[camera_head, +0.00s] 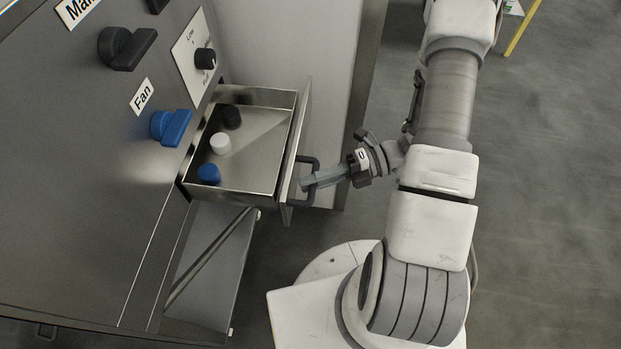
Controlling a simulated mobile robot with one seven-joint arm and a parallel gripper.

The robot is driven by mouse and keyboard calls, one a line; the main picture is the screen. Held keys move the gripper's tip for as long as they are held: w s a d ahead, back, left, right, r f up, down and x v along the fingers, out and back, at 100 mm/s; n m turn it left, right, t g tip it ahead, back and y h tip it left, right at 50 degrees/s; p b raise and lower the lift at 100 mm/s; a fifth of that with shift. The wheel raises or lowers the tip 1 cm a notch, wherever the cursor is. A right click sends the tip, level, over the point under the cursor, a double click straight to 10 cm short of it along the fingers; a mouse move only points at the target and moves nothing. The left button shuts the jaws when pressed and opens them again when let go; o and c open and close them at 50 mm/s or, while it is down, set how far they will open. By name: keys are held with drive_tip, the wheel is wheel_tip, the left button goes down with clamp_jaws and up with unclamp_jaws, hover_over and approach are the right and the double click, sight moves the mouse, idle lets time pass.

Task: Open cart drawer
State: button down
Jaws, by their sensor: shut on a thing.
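The cart drawer (300,121) is a metal tray-like drawer that stands pulled out of the grey cart (80,190), with its inside visible. A dark handle (312,161) is on its front panel. My gripper (310,183) is shut on this handle, reaching it from the right. The fingertips partly hide the handle. Inside the drawer lie a black piece (230,116), a white piece (220,143) and a blue piece (209,173).
The cart face carries a black knob (125,47), a blue fan knob (171,127) and a dial (204,58). A metal shelf (212,265) sits below the drawer. A pale panel (290,40) stands behind it. Open floor (550,180) lies to the right.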

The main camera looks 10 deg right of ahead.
drive_tip(key=c, duration=0.8)
unclamp_jaws()
drive_tip(key=d+r, duration=0.3)
drive_tip(key=d, duration=1.4)
drive_tip(key=shift+w+r, duration=0.1)
drive_tip(key=shift+r, duration=0.1)
